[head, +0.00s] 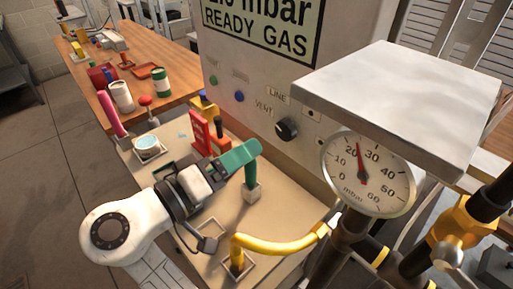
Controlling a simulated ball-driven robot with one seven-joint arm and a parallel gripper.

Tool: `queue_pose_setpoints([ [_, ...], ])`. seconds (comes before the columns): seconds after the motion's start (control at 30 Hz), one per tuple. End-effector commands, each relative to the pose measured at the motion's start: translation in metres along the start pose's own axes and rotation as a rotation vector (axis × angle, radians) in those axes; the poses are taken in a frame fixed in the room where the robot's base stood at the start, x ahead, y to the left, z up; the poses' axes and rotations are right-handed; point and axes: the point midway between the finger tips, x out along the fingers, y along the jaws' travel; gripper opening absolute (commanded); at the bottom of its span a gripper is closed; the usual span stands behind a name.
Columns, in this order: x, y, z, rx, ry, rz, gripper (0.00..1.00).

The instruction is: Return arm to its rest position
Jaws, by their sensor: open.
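My white and black arm reaches in from the lower left of the head view. My gripper (222,166) is at its end, over the beige bench top, beside the green handle (239,156) and close to its left end. Whether they touch is unclear. The fingers are small and partly hidden by the wrist. I see nothing held in them. The green handle stands on a short post in a square base. A red upright piece (200,131) is just behind the gripper.
A yellow curved pipe (275,244) and a round pressure gauge (368,174) stand to the right. A grey panel with a black knob (287,128) rises behind. A wooden table (93,67) holds cans and tools. Floor (40,150) at left is clear.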

Motion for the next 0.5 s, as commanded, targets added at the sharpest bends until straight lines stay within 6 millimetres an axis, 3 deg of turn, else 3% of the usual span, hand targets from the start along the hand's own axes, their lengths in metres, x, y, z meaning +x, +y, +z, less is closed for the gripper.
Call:
queue_pose_setpoints([
  [0.13,-0.0113,-0.0004,-0.0001,-0.001,0.001,-0.001,0.71],
  [0.5,-0.0129,0.0,0.0,-0.001,0.0,0.0,0.71],
])
